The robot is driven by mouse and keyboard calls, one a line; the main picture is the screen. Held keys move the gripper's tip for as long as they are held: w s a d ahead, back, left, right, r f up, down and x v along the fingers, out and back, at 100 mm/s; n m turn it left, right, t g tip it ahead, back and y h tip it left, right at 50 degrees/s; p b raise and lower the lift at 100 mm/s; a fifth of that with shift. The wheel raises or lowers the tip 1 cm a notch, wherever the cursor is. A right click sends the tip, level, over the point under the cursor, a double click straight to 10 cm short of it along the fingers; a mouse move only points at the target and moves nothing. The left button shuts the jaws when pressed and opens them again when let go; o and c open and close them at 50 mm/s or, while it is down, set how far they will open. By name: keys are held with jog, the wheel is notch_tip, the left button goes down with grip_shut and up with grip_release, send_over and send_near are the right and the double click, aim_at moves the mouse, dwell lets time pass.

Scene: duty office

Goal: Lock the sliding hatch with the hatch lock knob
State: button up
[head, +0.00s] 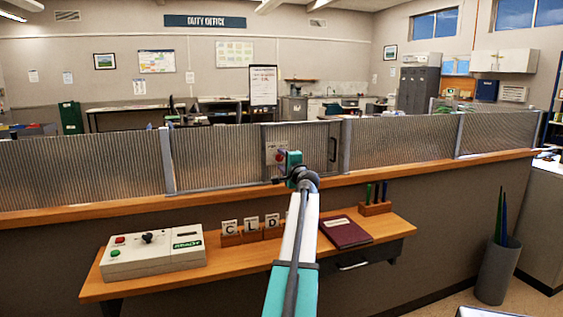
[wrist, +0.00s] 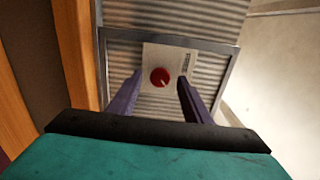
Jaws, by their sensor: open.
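The hatch lock knob (wrist: 160,77) is a round red knob with a pale pointer mark, on a light plate (wrist: 171,58) in the wrist view. The plate is fixed to the ribbed, metal-framed sliding hatch (head: 304,142) above the counter. In the head view the knob shows as a small red patch (head: 280,156), partly covered by my gripper (head: 287,165). In the wrist view my gripper (wrist: 157,88) is open, with one dark finger on each side of the knob. The fingers look apart from it; the remaining distance is hard to tell.
A wooden counter ledge (head: 230,191) runs below the ribbed screens. A lower shelf (head: 232,261) holds a control box (head: 153,250), letter cards (head: 252,225), a dark red book (head: 345,231) and a pen holder (head: 375,208). A bin (head: 497,270) stands at right.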

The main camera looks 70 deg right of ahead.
jog(key=b+v, duration=0.1)
jog(key=v, duration=1.1)
jog(key=shift+a+b, duration=0.2)
jog(key=shift+b, duration=0.15)
jog(key=shift+s, duration=0.1)
